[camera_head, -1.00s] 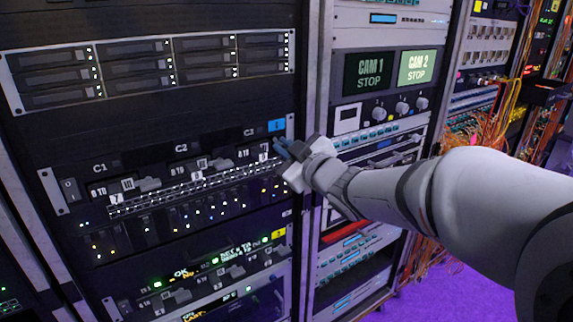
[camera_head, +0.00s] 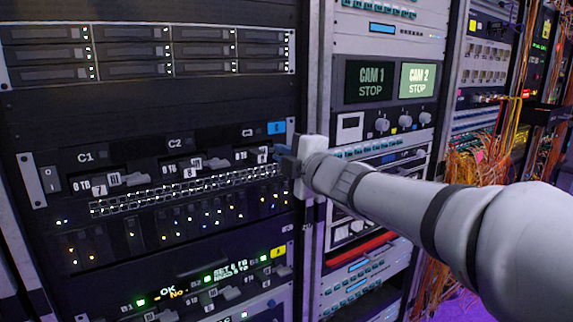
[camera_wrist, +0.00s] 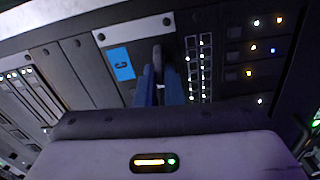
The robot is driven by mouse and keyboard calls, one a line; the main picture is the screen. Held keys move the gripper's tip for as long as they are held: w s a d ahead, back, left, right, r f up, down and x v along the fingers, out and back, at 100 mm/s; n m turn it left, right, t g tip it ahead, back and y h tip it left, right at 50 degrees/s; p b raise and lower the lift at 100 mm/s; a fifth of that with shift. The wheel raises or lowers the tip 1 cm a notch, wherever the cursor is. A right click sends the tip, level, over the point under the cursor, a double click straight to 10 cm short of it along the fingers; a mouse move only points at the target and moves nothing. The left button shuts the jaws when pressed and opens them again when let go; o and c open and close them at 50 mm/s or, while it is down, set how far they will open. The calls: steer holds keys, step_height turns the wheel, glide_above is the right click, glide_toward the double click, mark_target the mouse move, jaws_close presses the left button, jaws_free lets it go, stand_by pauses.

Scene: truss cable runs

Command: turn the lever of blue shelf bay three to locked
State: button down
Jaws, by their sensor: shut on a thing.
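The blue-tagged shelf (camera_head: 120,143) has bays labelled C1, C2 and C3 from left to right. Its blue tag (camera_head: 276,128) is at the upper right corner and also shows in the wrist view (camera_wrist: 121,64). My gripper (camera_head: 279,154) is at bay C3, at the shelf's right end, with its blue fingers shut. In the wrist view my gripper (camera_wrist: 160,84) has a finger on each side of the grey lever of bay three (camera_wrist: 157,54). The fingers hide most of this lever, and the head view hides it behind the gripper. Its exact angle cannot be told.
Grey levers of bay C1 (camera_head: 130,180) and bay C2 (camera_head: 214,163) lie to the left. A similar shelf with a yellow tag (camera_head: 278,252) is below. A rack with CAM screens (camera_head: 395,80) stands right, and loose orange cables (camera_head: 480,155) hang farther right.

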steer(key=shift+f+n+b, duration=0.15)
steer(key=shift+n+b, duration=0.2)
steer(key=shift+n, duration=0.25)
steer(key=c, duration=1.6)
jaws_free()
steer(key=shift+o, duration=0.2)
steer(key=p+v, duration=0.1)
steer(key=v, duration=0.6)
steer(key=shift+s+d, duration=0.15)
steer(key=shift+s, duration=0.2)
